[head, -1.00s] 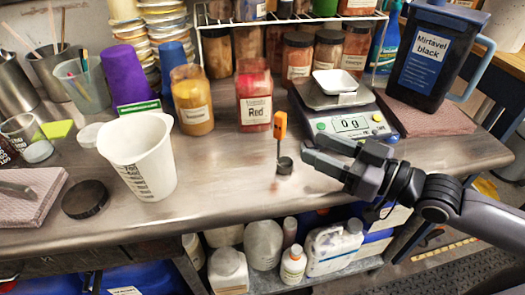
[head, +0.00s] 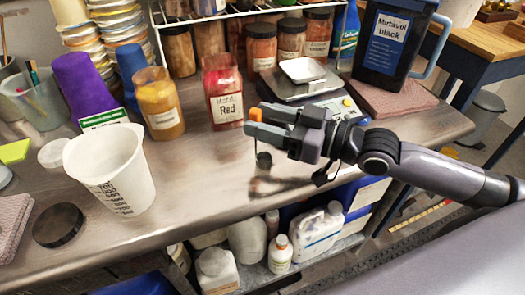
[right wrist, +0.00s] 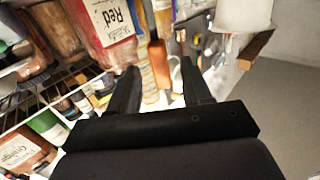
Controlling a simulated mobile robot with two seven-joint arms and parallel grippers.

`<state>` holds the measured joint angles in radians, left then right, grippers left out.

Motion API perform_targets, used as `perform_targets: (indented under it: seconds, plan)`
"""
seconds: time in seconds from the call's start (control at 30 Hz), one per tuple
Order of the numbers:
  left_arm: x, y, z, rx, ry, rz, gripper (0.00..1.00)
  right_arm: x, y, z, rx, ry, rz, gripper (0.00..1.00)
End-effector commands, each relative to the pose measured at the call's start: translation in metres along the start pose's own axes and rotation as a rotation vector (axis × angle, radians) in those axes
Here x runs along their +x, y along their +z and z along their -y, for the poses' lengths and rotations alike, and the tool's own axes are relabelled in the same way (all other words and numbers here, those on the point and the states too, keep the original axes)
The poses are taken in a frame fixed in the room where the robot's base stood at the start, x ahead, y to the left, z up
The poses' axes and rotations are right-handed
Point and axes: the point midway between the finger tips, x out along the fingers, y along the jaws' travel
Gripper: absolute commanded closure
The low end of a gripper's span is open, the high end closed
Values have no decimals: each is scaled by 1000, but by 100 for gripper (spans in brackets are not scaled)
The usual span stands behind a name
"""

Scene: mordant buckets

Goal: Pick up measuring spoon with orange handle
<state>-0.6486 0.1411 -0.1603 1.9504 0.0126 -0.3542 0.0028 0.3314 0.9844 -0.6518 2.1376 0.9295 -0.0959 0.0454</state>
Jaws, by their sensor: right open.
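The measuring spoon stands upright on the metal counter, with its orange handle (head: 256,114) up and its dark cup (head: 264,160) at the bottom. My right gripper (head: 252,121) is open at the height of the handle and hides much of it in the head view. In the right wrist view, the orange handle (right wrist: 158,64) shows between the two spread fingers (right wrist: 160,68), with a gap on either side. My left gripper is not in view.
A red jar (head: 223,95) and a yellow jar (head: 159,105) stand behind the spoon. A scale (head: 325,85) and a black jug (head: 392,50) stand to the right. A white measuring beaker (head: 112,172) stands at left. The counter's front is mostly clear.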

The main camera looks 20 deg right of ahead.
Motion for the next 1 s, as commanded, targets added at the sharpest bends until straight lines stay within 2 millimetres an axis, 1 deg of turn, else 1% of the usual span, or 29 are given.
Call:
perform_targets:
  seconds: [0.03,0.13,0.3,0.6,0.67,0.7,0.73,0.77,1.0]
  plan:
    - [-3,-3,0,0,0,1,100,6,-4,2,4,-1,-3,51]
    - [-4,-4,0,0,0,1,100,17,-4,2,0,1,-3,51]
    - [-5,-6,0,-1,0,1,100,29,-2,2,0,0,-1,51]
    - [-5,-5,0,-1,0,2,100,31,-1,2,-2,0,1,51]
    - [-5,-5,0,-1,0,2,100,31,-1,2,-1,0,1,71]
    - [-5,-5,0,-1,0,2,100,31,-1,2,-1,0,1,84]
    - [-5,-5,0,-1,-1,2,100,31,-1,2,-1,0,1,93]
    - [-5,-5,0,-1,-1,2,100,31,-1,2,-1,0,1,100]
    - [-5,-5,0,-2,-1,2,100,31,-1,2,-1,0,0,100]
